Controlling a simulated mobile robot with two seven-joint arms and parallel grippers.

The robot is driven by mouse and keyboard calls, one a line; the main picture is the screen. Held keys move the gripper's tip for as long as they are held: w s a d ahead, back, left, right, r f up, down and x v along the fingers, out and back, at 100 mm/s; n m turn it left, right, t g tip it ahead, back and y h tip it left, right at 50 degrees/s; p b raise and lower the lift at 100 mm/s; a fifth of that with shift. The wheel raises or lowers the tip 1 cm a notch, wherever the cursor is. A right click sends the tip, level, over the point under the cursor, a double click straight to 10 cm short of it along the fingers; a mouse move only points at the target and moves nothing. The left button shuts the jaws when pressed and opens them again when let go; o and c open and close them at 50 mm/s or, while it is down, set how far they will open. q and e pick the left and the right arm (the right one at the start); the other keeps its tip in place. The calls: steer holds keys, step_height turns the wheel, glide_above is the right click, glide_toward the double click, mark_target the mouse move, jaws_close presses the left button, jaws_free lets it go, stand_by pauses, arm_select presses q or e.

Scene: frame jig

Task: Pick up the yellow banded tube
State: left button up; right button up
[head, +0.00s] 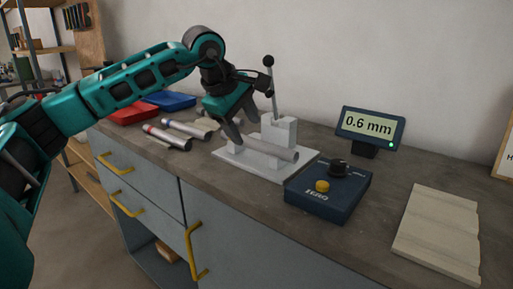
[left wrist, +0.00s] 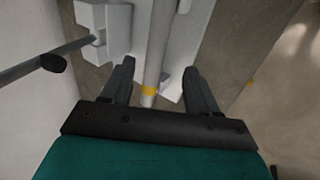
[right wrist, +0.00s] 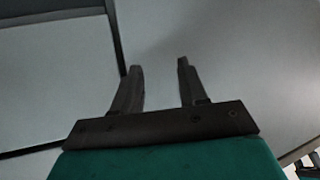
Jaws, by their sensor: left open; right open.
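The yellow banded tube (head: 268,150) is a grey cylinder lying in the white jig (head: 297,167). Its yellow band (left wrist: 150,91) shows near its end in the left wrist view; in the head view I cannot make out the band. My left gripper (head: 236,128) is open over the left end of the tube. In the left wrist view the tube runs between the two fingers (left wrist: 159,68), with space on both sides. My right gripper (right wrist: 159,66) is open and empty, and is outside the head view.
Two more tubes, one with a red band (head: 167,138), lie left of the jig. Red (head: 132,111) and blue (head: 168,100) trays are behind them. A lever (head: 272,85) stands on the jig. A blue control box (head: 328,192), a display (head: 370,126) and a board (head: 438,233) are right.

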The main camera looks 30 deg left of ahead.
mark_target(255, 141)
arm_select(q)
steer(key=x, duration=0.3)
steer(key=b+x, duration=0.1)
steer(key=x, duration=0.2)
steer(key=shift+w+d+r, duration=0.2)
jaws_close()
